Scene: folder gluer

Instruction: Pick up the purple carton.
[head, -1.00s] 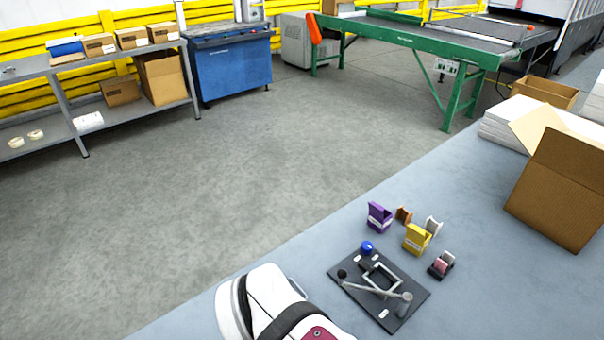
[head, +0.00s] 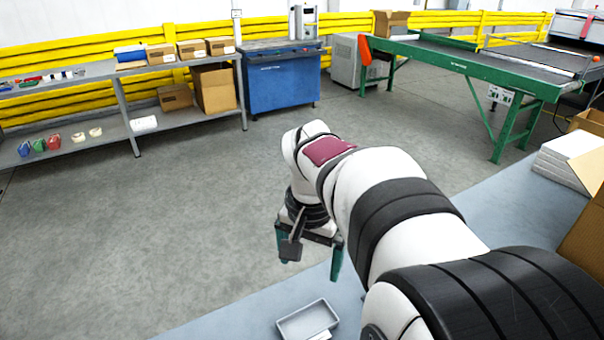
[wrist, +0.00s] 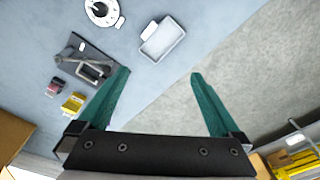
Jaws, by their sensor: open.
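The purple carton does not show in either current view. My own arm covers much of the table in the head view, and my gripper's left finger covers table close to the yellow carton (wrist: 73,102) in the wrist view. My gripper (head: 309,258) is open, with teal fingers spread and nothing between them. In the wrist view my gripper (wrist: 160,73) hangs high over the table's edge, with table to the left and floor to the right between and beyond the fingers.
A black plate with a lever clamp (wrist: 72,55) lies on the table beside the yellow carton, with a small pink item (wrist: 55,87) nearby. A grey tray (head: 300,321) sits near the table edge. A large cardboard box (head: 588,235) stands at the right.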

